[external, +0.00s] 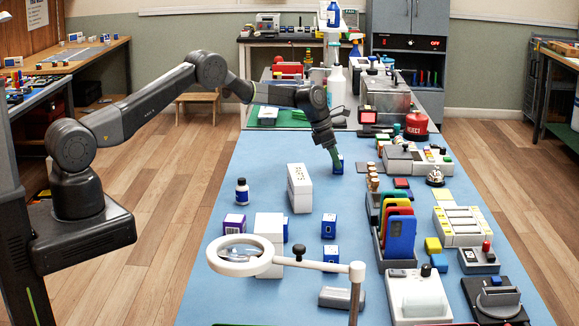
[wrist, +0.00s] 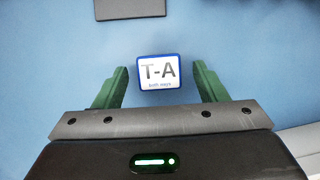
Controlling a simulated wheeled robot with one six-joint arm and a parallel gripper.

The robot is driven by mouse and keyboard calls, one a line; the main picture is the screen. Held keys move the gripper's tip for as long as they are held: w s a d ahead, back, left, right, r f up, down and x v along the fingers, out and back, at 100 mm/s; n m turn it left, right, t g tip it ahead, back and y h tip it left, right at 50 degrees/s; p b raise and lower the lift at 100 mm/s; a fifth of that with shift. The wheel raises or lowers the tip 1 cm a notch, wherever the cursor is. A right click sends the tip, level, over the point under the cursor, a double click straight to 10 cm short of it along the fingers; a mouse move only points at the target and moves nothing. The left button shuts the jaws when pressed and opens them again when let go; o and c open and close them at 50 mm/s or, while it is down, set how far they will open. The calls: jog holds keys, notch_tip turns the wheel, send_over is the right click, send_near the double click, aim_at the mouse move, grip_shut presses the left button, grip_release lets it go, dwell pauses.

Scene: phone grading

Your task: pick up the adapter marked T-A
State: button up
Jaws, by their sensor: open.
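The adapter marked T-A (wrist: 159,72) is a small blue block with a white top label reading "T-A" and "both ways". In the wrist view it lies between the two green fingers of my gripper (wrist: 160,85), toward their tips, with a gap on each side. In the external view the adapter (external: 339,168) stands on the blue mat, and my gripper (external: 334,158) reaches down to it from above, partly covering it. My gripper is open and holds nothing.
A white upright box (external: 300,189) stands left of the adapter, nearer the camera. Several blue boxes, one of them here (external: 329,224), stand nearer still. Blue mat (external: 265,165) is clear to the left.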

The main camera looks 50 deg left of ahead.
jog(key=shift+w+d+f, duration=0.15)
jog(key=shift+w+f, duration=0.05)
jog(key=shift+f, duration=0.45)
jog(key=c, duration=1.1)
jog(key=shift+o, duration=0.2)
